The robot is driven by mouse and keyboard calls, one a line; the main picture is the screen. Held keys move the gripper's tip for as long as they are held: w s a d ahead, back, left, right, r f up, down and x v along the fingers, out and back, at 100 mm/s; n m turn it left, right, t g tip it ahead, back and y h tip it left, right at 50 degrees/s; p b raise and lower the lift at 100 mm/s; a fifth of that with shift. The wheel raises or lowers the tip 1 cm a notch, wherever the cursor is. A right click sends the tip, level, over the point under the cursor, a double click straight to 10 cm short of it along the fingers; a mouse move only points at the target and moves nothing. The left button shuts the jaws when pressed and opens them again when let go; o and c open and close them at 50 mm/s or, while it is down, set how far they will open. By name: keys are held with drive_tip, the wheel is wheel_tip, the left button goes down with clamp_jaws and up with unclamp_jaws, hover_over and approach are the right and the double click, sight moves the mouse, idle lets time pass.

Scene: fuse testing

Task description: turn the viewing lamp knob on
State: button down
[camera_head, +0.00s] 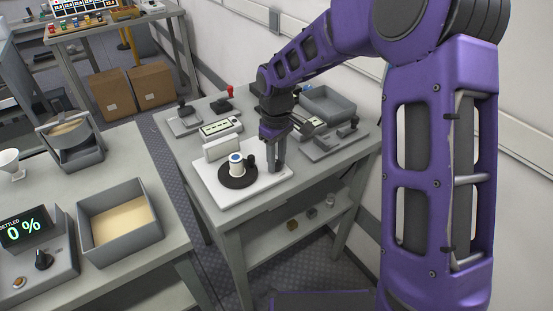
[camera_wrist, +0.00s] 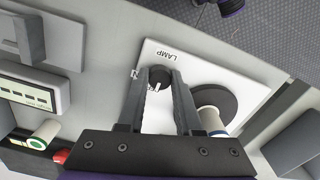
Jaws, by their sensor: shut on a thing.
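The viewing lamp knob (camera_wrist: 158,77) is small and black with a white pointer line. It sits on a white board (camera_wrist: 213,72) beside the printed word LAMP. My gripper (camera_wrist: 158,84) is shut on the knob, with one finger on each side of it in the wrist view. The pointer slants toward the lower part of that picture. Part of a label shows at the left finger, but most of it is hidden. In the head view my gripper (camera_head: 275,164) is down at the right part of the white board (camera_head: 217,202), and I cannot make out the knob there.
A black disc (camera_head: 238,182) with a white and blue cylinder (camera_head: 236,163) stands on the board close left of my gripper. Behind are a meter box (camera_head: 221,128), a grey tray (camera_head: 327,105) and other devices. The board's front edge is clear.

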drive_tip(key=m, duration=0.6)
drive_tip(key=shift+a, duration=0.1)
drive_tip(key=m, duration=0.5)
drive_tip(key=shift+m, duration=0.4)
idle(0.3)
drive_tip(key=c, duration=0.6)
unclamp_jaws()
wheel_tip(320, 180, up, 18)
drive_tip(key=shift+f+p, duration=0.25)
drive_tip(key=shift+p, duration=0.95)
